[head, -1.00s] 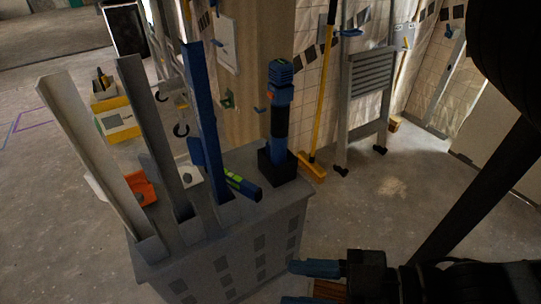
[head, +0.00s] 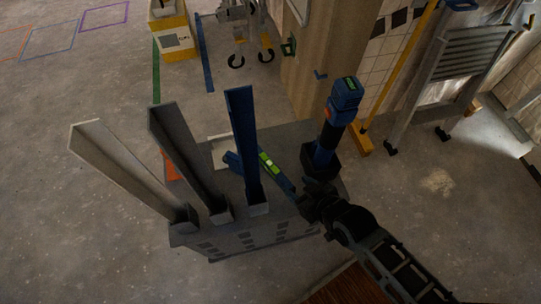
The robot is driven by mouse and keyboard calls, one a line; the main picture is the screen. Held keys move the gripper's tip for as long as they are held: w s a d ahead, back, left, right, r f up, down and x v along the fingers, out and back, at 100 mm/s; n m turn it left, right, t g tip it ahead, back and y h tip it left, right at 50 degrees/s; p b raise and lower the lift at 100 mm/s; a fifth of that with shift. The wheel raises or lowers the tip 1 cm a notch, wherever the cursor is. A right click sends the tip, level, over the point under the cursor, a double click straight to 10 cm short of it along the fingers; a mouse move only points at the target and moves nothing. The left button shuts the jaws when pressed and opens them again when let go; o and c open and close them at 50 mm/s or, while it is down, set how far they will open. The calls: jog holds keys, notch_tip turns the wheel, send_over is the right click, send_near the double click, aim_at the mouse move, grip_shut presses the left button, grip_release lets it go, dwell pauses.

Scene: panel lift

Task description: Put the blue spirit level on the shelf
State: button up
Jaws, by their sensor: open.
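The blue spirit level (head: 278,174), with a bright green vial section, lies slanted on top of a grey cabinet (head: 215,240), just right of a blue upright post. Its right end is close to my gripper (head: 308,196). My gripper is dark, reaches in from the lower right and is open. Its fingertips are small and dark, and I cannot tell whether they touch the level. No shelf is clearly identifiable in view.
Two grey channels (head: 125,165) and a blue post (head: 243,140) stand on the cabinet. A blue-and-black tool (head: 333,125) stands behind my gripper. A wooden column, yellow broom and grey stepladder (head: 450,75) are behind. Floor at left is mostly clear.

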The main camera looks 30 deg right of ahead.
jog(key=g+p, duration=0.1)
jog(key=p, duration=0.2)
send_near(270, 163)
jog(key=x, duration=0.4)
jog(key=shift+w+d+r, duration=0.1)
jog(key=shift+w+d, duration=0.05)
jog(key=shift+d, duration=0.05)
jog(key=shift+a+b+x, duration=0.15)
jog(key=shift+b+x, duration=0.1)
jog(key=shift+x, duration=1.75)
jog(key=shift+a+b+x, duration=0.15)
jog(key=shift+b+x, duration=0.1)
jog(key=shift+x, duration=1.7)
jog(key=shift+c, duration=0.2)
grip_shut()
